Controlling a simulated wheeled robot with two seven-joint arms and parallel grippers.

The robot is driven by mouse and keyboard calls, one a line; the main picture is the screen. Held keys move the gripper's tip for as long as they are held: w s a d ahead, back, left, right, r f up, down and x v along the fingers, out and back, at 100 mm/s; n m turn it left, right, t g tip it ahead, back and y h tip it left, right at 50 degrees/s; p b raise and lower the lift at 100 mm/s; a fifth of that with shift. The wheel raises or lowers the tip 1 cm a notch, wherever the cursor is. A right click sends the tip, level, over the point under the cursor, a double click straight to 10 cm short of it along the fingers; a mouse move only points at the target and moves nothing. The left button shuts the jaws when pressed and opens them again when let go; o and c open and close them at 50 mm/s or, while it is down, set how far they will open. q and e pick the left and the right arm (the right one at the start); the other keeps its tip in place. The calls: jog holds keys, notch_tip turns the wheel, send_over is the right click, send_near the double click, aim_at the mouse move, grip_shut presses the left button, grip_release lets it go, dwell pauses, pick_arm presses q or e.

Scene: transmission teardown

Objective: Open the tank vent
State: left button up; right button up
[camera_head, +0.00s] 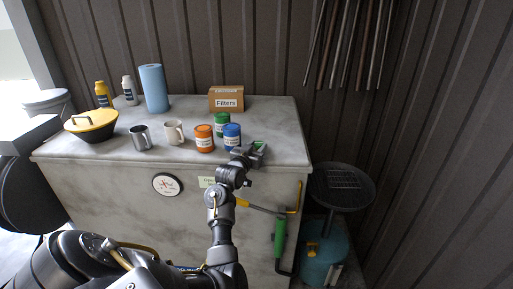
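A teal tank (333,262) stands on the floor at the lower right, beside the grey cabinet. A small yellow fitting (312,248) shows on its upper left side; it looks like the vent, but is too small to tell whether it is open. A dark round pan with a grate (342,184) stands above the tank and hides part of its top. My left gripper (257,150) is over the front right part of the cabinet top, up and left of the tank. A greenish patch shows at its fingers; I cannot tell whether they hold anything. My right gripper is not visible.
Blue (232,137), orange (204,139) and green (221,124) jars stand just left of my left gripper. Two mugs, a blue roll and a Filters box (226,99) are further back or left. A green-handled tool (280,238) hangs between cabinet front and tank.

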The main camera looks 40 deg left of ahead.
pick_arm(q)
jog(key=c, duration=0.4)
